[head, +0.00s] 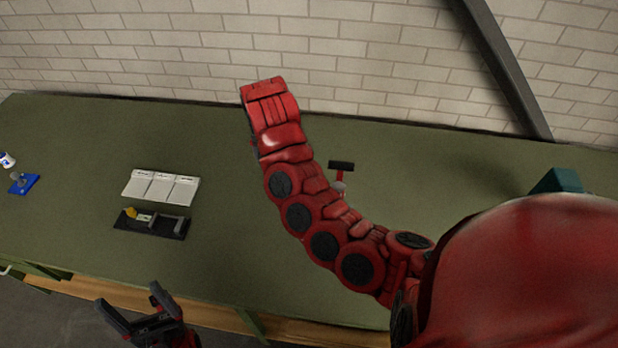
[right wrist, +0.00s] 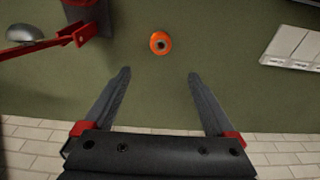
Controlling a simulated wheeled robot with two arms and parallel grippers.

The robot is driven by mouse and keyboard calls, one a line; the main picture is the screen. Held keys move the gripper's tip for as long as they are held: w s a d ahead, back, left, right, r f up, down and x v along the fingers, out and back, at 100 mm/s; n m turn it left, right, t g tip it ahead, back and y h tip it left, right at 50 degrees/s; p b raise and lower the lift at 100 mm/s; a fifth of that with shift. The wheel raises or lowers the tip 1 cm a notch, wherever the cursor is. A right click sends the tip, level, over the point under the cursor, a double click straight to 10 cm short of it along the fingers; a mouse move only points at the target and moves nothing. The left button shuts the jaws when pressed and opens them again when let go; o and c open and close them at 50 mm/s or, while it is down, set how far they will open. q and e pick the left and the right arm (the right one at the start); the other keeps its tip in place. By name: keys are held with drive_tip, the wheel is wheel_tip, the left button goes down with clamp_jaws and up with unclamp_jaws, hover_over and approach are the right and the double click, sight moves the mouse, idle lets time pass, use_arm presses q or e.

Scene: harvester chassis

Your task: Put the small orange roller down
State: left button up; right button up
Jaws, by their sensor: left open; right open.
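The small orange roller (right wrist: 160,43) stands or lies on the green table top in the right wrist view, seen as a ring with a dark centre. It lies ahead of my right gripper (right wrist: 159,73), between the lines of its two fingers and apart from them. My right gripper is open and empty. In the head view the roller is not visible, and my red right arm covers part of the table. My left gripper (head: 127,294) is open and empty, low in front of the table's front edge.
On the green table (head: 235,240) are a white three-part panel (head: 160,187), a black tray (head: 150,224) with a yellow piece, and a blue stand (head: 24,184). A red-and-black tool (head: 341,166) stands behind my right arm. A brick wall closes the back.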

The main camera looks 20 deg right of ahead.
drive_tip(key=f+b, duration=0.2)
drive_tip(key=f, duration=0.1)
drive_tip(key=w+f+b, duration=0.1)
drive_tip(key=f+b, duration=0.2)
drive_tip(key=f, duration=0.1)
drive_tip(key=f+b, duration=0.3)
drive_tip(key=f, duration=0.1)
drive_tip(key=shift+w+d+f, duration=0.15)
drive_tip(key=shift+w+f, duration=0.05)
drive_tip(key=shift+d+f, duration=0.1)
drive_tip(key=shift+f, duration=0.15)
drive_tip(key=shift+d+f, duration=0.15)
drive_tip(key=f+p, duration=0.3)
drive_tip(key=shift+w+d+f, duration=0.15)
drive_tip(key=shift+w+f, duration=0.15)
drive_tip(key=shift+f, duration=0.7)
clamp_jaws()
